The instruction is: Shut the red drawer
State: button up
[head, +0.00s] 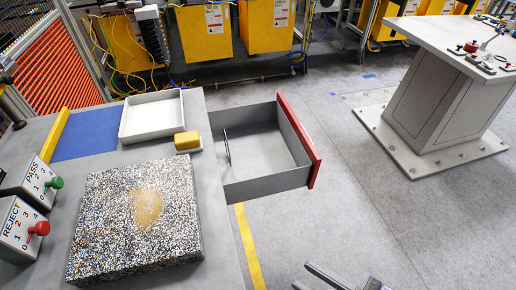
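The red drawer (299,140) stands pulled out from the right side of the grey workbench (212,103). Its red front faces right and its grey tray is open at the top. A thin dark upright piece (227,146) shows inside near the bench end; the rest of the tray looks empty. My gripper (346,280) shows only in part at the bottom edge, below and right of the drawer and apart from it. Its lower part is cut off by the frame, so I cannot tell whether it is open or shut.
A speckled granite slab (110,215), a white tray (152,115), a yellow block (187,141) and two counter boxes (20,228) sit on the bench. The floor right of the drawer is clear up to a grey pedestal table (440,100). Yellow bins (205,32) line the back.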

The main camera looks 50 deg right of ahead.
aim_at(272, 153)
jog(key=l+u, duration=0.1)
jog(key=l, duration=0.65)
jog(key=l+u, duration=0.1)
jog(key=l, duration=0.65)
jog(key=k+l, duration=0.15)
jog(key=l, duration=0.55)
jog(key=l+u, duration=0.15)
jog(key=l, duration=0.6)
jog(key=k+l+u, duration=0.3)
jog(key=k+j, duration=0.05)
jog(key=k, duration=0.05)
